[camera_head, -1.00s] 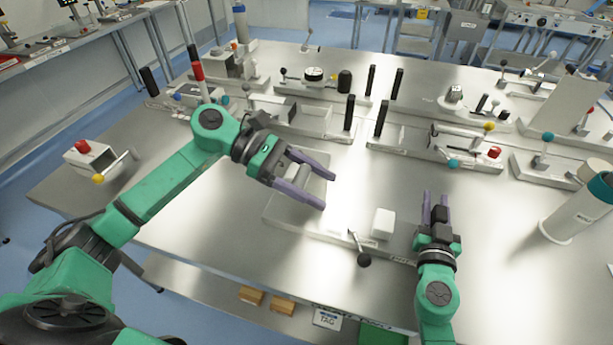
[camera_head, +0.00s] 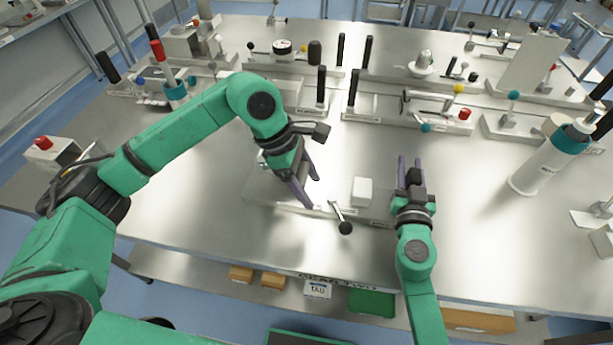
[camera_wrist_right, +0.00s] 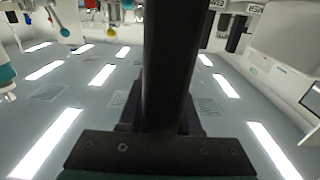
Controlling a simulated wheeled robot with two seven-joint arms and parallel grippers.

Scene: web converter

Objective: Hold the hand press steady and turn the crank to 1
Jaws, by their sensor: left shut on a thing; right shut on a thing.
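The hand press (camera_head: 378,208) lies along the front edge of the steel table, with a low pale base and a white block (camera_head: 362,190). Its crank (camera_head: 339,212) sticks out toward the front and ends in a black ball knob (camera_head: 346,228). My left gripper (camera_head: 313,192) points down at the left part of the press, its purple fingers shut on a part of it that the arm mostly hides. My right gripper (camera_head: 410,158) is at the press's right end, shut on an upright black handle (camera_head: 412,176). This handle fills the middle of the right wrist view (camera_wrist_right: 172,60).
Several devices with black handles and coloured knobs (camera_head: 458,88) stand behind the press. A white bottle (camera_head: 540,165) with a teal band stands at the right. A small device with a red button (camera_head: 43,143) is at the left. Bare tabletop lies right of my right gripper.

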